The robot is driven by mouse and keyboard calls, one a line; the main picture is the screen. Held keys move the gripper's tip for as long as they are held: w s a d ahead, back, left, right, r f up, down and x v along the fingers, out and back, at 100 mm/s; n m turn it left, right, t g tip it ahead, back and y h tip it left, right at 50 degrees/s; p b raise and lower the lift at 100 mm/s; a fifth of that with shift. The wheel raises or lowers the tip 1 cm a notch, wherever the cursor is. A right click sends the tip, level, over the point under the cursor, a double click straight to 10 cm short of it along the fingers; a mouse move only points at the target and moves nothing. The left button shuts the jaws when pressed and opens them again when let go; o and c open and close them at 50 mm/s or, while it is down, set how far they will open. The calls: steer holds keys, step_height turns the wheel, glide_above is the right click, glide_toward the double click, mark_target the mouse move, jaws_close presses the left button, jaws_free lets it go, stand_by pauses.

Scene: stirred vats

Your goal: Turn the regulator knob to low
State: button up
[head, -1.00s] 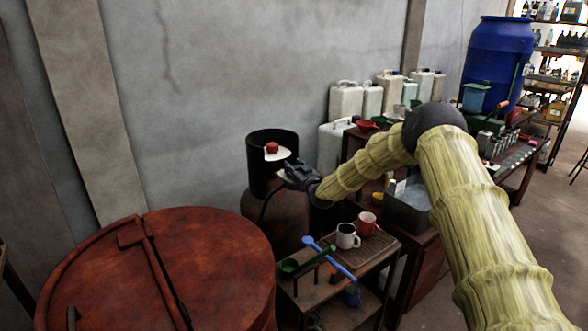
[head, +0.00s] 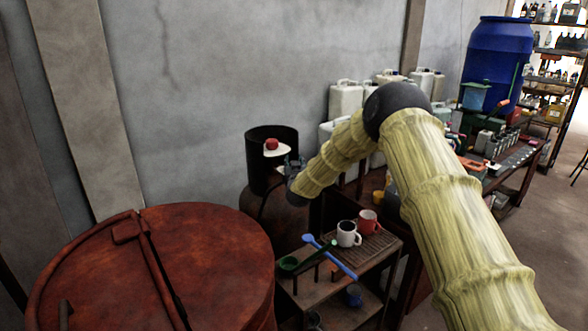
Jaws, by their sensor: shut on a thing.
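The regulator with its red knob (head: 271,144) and pale plate (head: 277,151) sits at the top of a rusty gas cylinder (head: 262,205), inside a dark, open-fronted collar (head: 258,170). My gripper (head: 290,161) is at the collar's right front, just below and right of the red top, against the plate's right end. It is shut on part of the regulator knob. The fingers are small and dark here, and the exact contact is hard to see. The setting marks cannot be read.
A large rusty lidded vat (head: 150,265) stands at the front left. Jerrycans (head: 345,100) and a blue barrel (head: 497,65) stand behind. The wall above the cylinder is clear.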

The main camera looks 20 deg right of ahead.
steer(key=m+g+h+b, duration=0.1)
steer(key=h, duration=0.1)
steer(key=m+h, duration=0.2)
steer(key=shift+r+g+b, duration=0.15)
steer(key=shift+g+b, duration=0.25)
steer(key=m+g+h+b, duration=0.3)
steer(key=m+g+h, duration=0.2)
steer(key=h, duration=0.1)
steer(key=m+g+h+b, duration=0.2)
steer(key=m+g+b, duration=0.1)
steer(key=g, duration=0.1)
steer(key=shift+d+h, duration=0.1)
steer(key=shift+h, duration=0.2)
steer(key=shift+r, duration=0.1)
steer(key=shift+r+m+g+h+b, duration=0.15)
steer(key=shift+m+g+h+b, duration=0.45)
steer(key=shift+m+g+b, duration=1.25)
steer(key=shift+n+g+b, duration=0.25)
steer(key=shift+n+b, duration=0.2)
steer(key=shift+b, duration=0.1)
steer(key=o, duration=1)
steer(key=shift+o, duration=0.2)
steer(key=shift+f, duration=0.2)
